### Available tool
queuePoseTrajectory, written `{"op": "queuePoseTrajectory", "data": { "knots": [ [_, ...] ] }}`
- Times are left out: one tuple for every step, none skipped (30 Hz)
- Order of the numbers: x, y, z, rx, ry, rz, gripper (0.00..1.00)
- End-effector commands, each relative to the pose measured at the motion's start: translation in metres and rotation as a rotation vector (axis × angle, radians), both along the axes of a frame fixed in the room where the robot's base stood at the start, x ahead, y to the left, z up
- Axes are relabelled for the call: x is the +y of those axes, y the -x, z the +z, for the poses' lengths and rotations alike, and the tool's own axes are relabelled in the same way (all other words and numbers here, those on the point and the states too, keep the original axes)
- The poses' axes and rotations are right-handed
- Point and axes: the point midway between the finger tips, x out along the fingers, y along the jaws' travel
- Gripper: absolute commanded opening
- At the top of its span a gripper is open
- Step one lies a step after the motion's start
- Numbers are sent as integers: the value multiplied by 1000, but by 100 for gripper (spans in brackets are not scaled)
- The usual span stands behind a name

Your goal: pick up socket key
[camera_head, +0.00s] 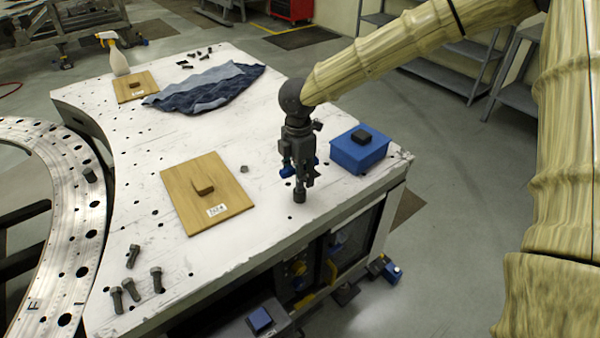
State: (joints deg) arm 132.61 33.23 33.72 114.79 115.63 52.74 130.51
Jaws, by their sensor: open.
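My gripper (299,173) points straight down over the front right part of the white table, its fingers open. A dark upright piece with a short cylindrical end (299,194) shows between and below the fingertips. It looks like the socket key, but the fingers hide its upper part. I cannot tell whether the fingers touch it, or whether its lower end rests on the table. Bits of blue show beside the fingers.
The white table (135,190) holds a blue box (360,151) close right of my gripper and a wooden board (232,206) to the left. Several bolts (157,280) stand or lie front left. A dark blue cloth (205,92) and spray bottle (119,60) are at the back.

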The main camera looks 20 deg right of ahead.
Motion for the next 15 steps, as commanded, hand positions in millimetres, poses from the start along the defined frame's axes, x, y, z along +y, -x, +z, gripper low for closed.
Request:
{"op": "queuePoseTrajectory", "data": {
  "knots": [
    [-1,1,-3,1,0,0,45],
    [-1,0,-5,0,0,-1,45],
    [-1,0,-7,0,0,-1,45],
    [-1,0,-8,-1,-1,-1,45],
    [-1,0,-8,-1,-1,-2,45],
    [-1,0,-9,-1,-1,-2,45],
    [-1,0,-9,-1,-1,-2,45],
    [-1,0,-9,-1,-1,-1,45],
    [-1,0,-9,-1,-1,-1,45],
    [-1,0,-9,-1,0,-1,45],
    [-1,0,-9,-1,0,-1,45],
    [-1,0,-9,-1,0,-1,41],
    [-1,0,-9,-1,0,-1,35],
    [-1,0,-9,-1,0,-2,30],
    [-1,0,-9,-1,0,-2,23]
  ]
}}
